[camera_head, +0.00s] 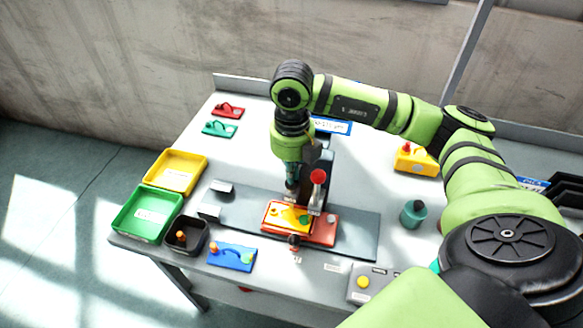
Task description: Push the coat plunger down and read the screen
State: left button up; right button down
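A dark press-like station (325,165) stands near the middle of the table. A plunger with a red knob (318,176) rises at its front, above a yellow plate (287,217) and a red plate (323,232). My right gripper (291,187) points down just left of the red knob, apart from it in the picture; whether they touch in depth I cannot tell. Its fingers are small and partly merged with the station, so their opening is unclear. A blue-edged white panel (335,127) shows behind my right arm, its text unreadable. I see no clear screen readout. My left gripper is out of view.
Yellow (178,172) and green (148,212) trays and a black bin (186,233) line the left edge. A blue plate (232,257), a teal canister (413,213) and a yellow-button box (364,283) surround the grey base (360,240).

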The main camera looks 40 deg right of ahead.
jog(key=shift+s+f, duration=0.15)
jog(key=shift+f, duration=0.05)
notch_tip(320, 180, up, 7)
jog(key=p, duration=0.4)
jog(key=shift+r+p, duration=0.1)
jog(key=shift+p, duration=0.2)
